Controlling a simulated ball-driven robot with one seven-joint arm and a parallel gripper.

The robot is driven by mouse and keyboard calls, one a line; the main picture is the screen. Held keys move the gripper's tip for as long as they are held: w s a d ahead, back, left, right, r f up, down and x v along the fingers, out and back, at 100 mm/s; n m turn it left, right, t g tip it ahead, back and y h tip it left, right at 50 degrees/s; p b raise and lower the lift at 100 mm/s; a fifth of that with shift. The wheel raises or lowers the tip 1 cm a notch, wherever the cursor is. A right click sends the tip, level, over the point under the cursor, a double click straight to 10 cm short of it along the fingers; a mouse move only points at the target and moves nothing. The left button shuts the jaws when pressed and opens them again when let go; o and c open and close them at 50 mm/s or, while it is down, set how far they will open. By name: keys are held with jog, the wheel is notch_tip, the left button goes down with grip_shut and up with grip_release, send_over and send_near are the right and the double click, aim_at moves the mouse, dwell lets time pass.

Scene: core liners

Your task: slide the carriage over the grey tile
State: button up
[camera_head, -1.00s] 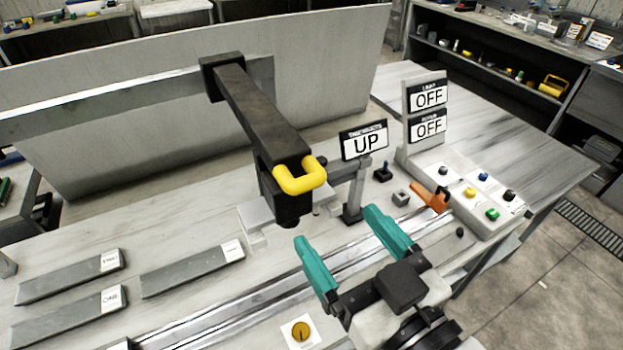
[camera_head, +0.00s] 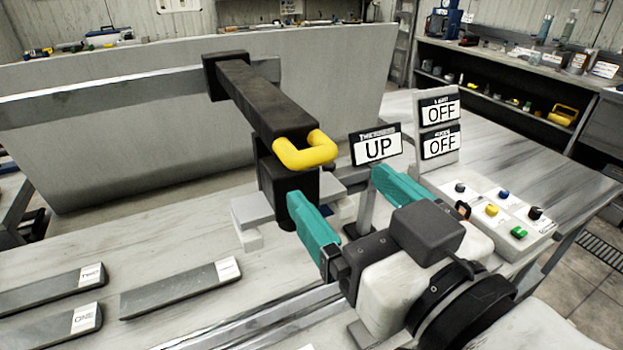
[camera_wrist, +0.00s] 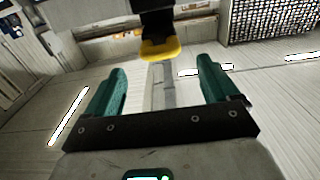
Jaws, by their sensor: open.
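The carriage (camera_head: 262,100) is a black arm reaching forward from a long rail, with a dark block at its front end. Its yellow handle (camera_head: 306,152) faces my gripper (camera_head: 338,182). My gripper is open and empty, its teal fingers just below and in front of the handle. In the wrist view, the yellow handle (camera_wrist: 160,50) is beyond the fingertips, between them in the picture, with no contact visible. A pale grey slab (camera_head: 250,210) lies below the carriage's front block, partly hidden; I cannot tell whether it is the grey tile.
The metal rail (camera_head: 110,97) runs along a pale upright panel. Dark grey bars (camera_head: 180,288) with white labels lie on the table at left. A sign reading UP (camera_head: 377,149), two OFF displays (camera_head: 440,128) and a button panel (camera_head: 500,212) stand at right.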

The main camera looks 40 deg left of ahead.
aim_at(317, 163)
jog(key=shift+f+b, duration=0.25)
jog(key=shift+b, duration=0.25)
jog(key=x, duration=0.4)
jog(key=p+x, duration=0.1)
jog(key=x, duration=0.1)
jog(key=shift+a+r, duration=0.3)
jog(key=shift+r, duration=0.05)
jog(key=shift+x, duration=0.8)
jog(key=shift+f, duration=0.1)
jog(key=c, duration=1.4)
jog(key=shift+a, duration=0.1)
